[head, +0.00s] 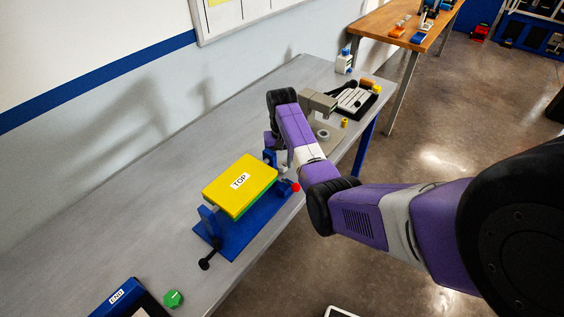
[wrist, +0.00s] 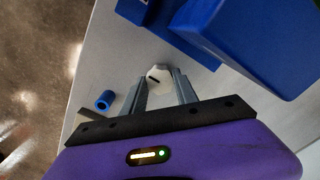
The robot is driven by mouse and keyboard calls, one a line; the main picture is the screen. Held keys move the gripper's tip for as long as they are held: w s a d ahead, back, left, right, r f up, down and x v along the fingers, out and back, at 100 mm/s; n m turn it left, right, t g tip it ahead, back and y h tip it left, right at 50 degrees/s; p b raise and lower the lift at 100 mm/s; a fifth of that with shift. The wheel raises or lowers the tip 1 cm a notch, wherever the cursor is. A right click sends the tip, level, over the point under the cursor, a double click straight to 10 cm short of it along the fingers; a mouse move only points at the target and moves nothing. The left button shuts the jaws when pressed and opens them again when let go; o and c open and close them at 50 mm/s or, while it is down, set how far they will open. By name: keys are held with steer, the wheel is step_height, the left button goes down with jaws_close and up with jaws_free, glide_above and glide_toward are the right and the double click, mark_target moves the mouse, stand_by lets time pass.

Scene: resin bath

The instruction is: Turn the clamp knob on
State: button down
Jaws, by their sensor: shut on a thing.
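In the wrist view, the two grey fingers of my gripper (wrist: 161,86) are closed on a small white knob (wrist: 159,76) with a dark line on its face. I take this as the clamp knob. It sits beside a large blue body (wrist: 240,40). In the head view, a blue fixture (head: 240,233) holds a yellow block (head: 240,184) labelled TOP. My wrist comes down behind the fixture's far end, and my arm hides most of my gripper and the knob there.
A small blue cylinder (wrist: 104,100) is left of my fingers, near the table edge. In the head view, a red ball (head: 295,187) is near the fixture's right end. A black-tipped handle (head: 206,264) sticks out in front. A green knob (head: 173,299) lies on the grey table (head: 130,215).

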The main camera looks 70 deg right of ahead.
mark_target(282, 164)
steer(key=c, duration=0.9)
jaws_free()
steer(key=shift+c, duration=0.2)
steer(key=shift+r+b, duration=0.65)
steer(key=shift+r, duration=3.3)
